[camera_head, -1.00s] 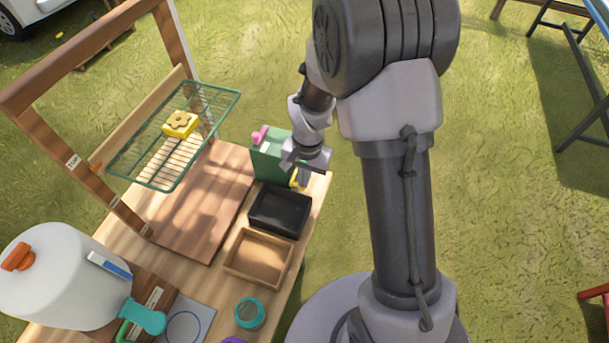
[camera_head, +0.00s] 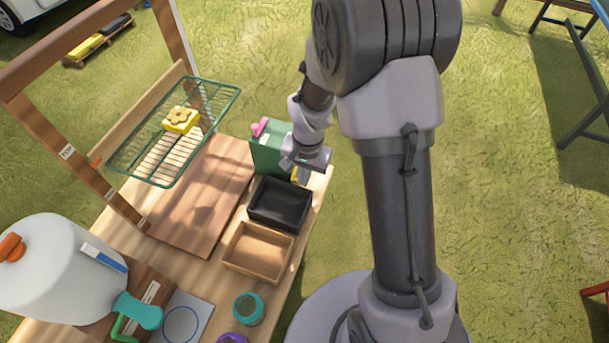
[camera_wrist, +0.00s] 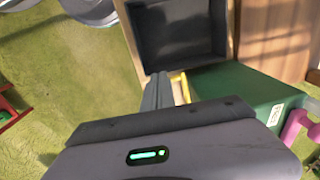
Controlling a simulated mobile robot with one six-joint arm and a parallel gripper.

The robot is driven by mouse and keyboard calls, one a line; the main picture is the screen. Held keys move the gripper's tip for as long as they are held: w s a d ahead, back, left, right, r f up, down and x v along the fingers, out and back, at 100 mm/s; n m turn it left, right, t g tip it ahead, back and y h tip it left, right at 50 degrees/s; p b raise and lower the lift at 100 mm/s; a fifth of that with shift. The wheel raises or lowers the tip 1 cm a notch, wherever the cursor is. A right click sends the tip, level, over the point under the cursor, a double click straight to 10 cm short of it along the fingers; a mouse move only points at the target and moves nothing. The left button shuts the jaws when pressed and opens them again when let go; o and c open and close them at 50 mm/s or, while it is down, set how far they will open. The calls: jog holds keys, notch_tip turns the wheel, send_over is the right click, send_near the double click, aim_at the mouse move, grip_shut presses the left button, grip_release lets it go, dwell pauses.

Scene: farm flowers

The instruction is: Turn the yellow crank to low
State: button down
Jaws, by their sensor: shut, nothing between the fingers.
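The yellow crank (camera_wrist: 180,88) shows as a small yellow piece on the side of the green box, beside my fingers in the wrist view. In the head view only a bit of the crank (camera_head: 295,174) shows below my gripper. My gripper (camera_head: 304,176) is shut and empty at the green box's (camera_head: 268,152) near right side. In the wrist view my closed fingers (camera_wrist: 157,88) are next to the crank; I cannot tell whether they touch it. The green box (camera_wrist: 240,92) carries a white label (camera_wrist: 276,114) and a pink knob (camera_wrist: 299,122). The crank's setting cannot be read.
A black tray (camera_head: 281,222) and a wooden tray (camera_head: 231,261) sit by the green box. A wire rack (camera_head: 154,183) holds a yellow flower block (camera_head: 181,120). A white tank (camera_head: 60,270) stands at left. Open grass lies right of the table.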

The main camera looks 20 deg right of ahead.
jog(key=shift+f+b, duration=0.75)
jog(key=shift+f, duration=0.3)
jog(key=shift+r, duration=0.1)
